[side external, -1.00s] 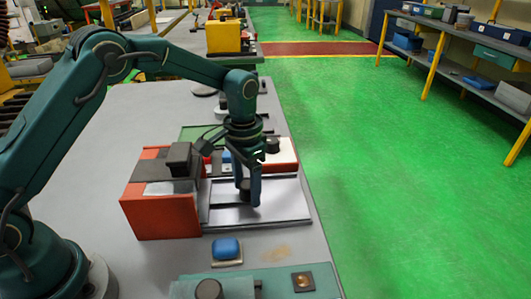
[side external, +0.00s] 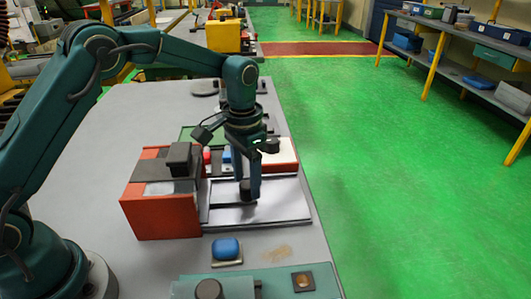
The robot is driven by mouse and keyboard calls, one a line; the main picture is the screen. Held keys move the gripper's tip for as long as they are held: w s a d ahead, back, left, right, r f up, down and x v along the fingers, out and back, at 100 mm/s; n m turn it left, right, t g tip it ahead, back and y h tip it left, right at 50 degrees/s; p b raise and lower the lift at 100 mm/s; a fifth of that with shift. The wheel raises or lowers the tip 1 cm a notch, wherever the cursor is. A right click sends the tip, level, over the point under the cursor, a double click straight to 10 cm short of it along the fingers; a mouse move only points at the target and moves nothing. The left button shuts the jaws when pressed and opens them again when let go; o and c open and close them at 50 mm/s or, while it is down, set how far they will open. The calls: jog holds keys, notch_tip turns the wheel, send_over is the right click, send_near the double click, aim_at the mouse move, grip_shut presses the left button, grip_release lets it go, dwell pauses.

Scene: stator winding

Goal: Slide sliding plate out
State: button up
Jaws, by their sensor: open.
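The sliding plate (side external: 284,208) is a flat light-grey plate in a dark frame, lying on the table to the right of a red-orange machine block (side external: 160,213) with a dark top. It extends out from the block's right side. My gripper (side external: 249,195) points straight down over the left-middle part of the plate. Its fingers are at a small dark knob on the plate. The gripper is open; the picture is too small to show whether the fingers touch the knob.
A blue button on a small base (side external: 226,249) sits in front of the plate. A teal fixture (side external: 270,283) stands at the front edge of view. A red and white box (side external: 284,151) lies just behind the plate. The grey table (side external: 110,115) is bare at the back left.

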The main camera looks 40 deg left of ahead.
jog(key=shift+r, duration=1.95)
